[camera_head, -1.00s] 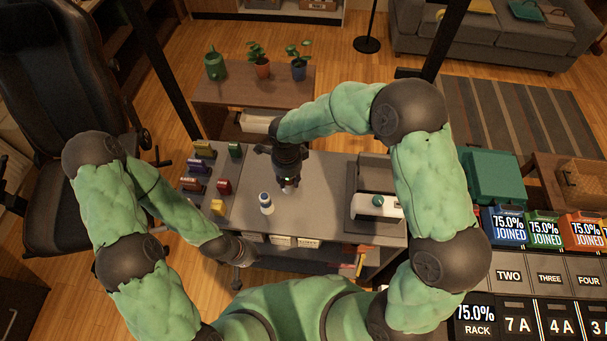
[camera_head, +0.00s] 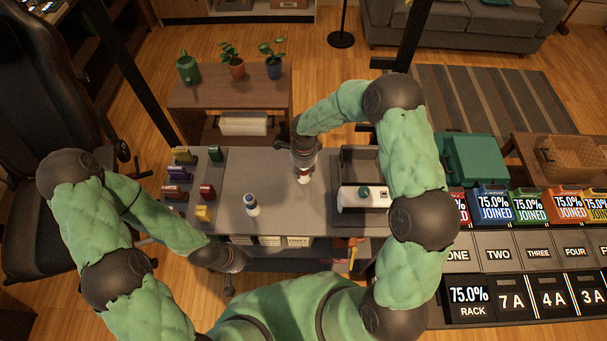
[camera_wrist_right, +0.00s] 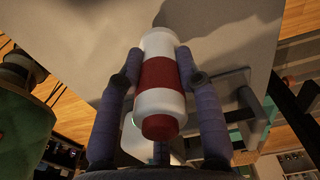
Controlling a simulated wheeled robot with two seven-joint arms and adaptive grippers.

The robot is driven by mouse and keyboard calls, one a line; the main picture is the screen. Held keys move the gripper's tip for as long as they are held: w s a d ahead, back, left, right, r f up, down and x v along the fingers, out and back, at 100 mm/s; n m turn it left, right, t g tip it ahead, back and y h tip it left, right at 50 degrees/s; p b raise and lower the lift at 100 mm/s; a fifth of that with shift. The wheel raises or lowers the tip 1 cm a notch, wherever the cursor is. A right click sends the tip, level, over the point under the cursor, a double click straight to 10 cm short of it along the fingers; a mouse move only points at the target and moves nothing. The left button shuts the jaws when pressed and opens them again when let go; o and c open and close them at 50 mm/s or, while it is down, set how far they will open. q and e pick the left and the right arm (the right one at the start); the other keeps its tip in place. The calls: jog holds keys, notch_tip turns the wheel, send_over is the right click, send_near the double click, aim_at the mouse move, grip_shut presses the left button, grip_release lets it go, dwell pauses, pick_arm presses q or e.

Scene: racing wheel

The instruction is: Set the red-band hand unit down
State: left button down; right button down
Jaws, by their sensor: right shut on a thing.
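The red-band hand unit (camera_wrist_right: 161,80) is a white cylinder with a red band and a red end. My right gripper (camera_wrist_right: 160,92) is shut around it, with a finger on each side. In the head view the right gripper (camera_head: 303,168) points down over the middle of the grey desk (camera_head: 280,215), with the unit (camera_head: 304,178) showing below it. I cannot tell whether the unit touches the desk top. My left gripper (camera_head: 236,260) is low in front of the desk's front edge, and its fingers do not show clearly.
A white unit with a blue band (camera_head: 251,205) stands left of the held one. Several small coloured blocks (camera_head: 177,172) lie at the desk's left. A grey tray with a white device (camera_head: 362,198) is at the right. Desk around the held unit is clear.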

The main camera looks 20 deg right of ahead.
aim_at(304, 175)
notch_tip(304, 175, down, 3)
jog(key=shift+r, duration=0.1)
jog(key=shift+b, duration=0.4)
jog(key=c, duration=0.8)
grip_release()
jog(key=shift+c, duration=0.2)
